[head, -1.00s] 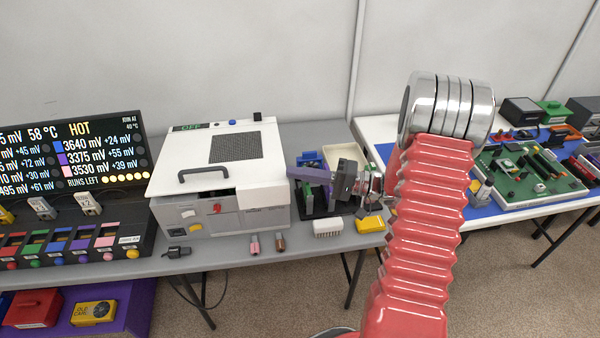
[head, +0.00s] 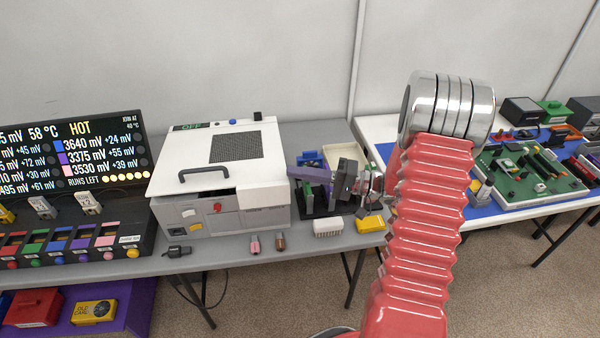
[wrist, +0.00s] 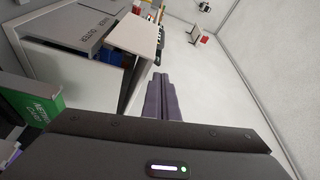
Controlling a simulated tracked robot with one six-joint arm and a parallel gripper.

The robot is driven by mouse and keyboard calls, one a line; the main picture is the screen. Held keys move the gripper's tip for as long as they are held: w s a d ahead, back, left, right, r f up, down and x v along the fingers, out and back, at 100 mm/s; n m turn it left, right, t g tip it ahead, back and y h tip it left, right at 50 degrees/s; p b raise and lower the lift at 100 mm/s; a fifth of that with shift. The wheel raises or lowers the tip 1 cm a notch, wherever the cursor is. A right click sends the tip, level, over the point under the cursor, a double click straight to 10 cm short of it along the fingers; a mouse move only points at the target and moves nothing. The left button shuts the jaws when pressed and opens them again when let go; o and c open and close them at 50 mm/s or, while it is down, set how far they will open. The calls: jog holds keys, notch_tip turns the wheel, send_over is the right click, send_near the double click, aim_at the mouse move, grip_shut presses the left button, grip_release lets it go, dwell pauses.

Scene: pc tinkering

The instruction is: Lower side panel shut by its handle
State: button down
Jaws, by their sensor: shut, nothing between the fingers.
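The white side panel (head: 170,178) lies almost flat over the top of the grey case (head: 210,215). Its dark handle (head: 204,174) stands up near the front edge. A narrow dark strip shows under the panel's front edge; I cannot tell whether it is fully seated. My gripper (head: 291,168) is shut and empty, its purple fingers pointing left by the panel's right side, apart from the handle. In the wrist view the shut fingers (wrist: 158,78) point away from the camera, and pale case surfaces lie to their left.
A black stand (head: 320,207), a white connector block (head: 328,227) and a yellow block (head: 370,223) sit below my gripper. Two small cylinders (head: 254,244) lie before the case. A display (head: 75,160) stands left. A green box (wrist: 30,108) is at the wrist view's left.

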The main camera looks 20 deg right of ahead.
jog(key=shift+r, duration=0.1)
jog(key=s+d, duration=0.2)
jog(key=d, duration=0.7)
jog(key=shift+s+r, duration=0.15)
jog(key=shift+s, duration=0.1)
dwell(0.5)
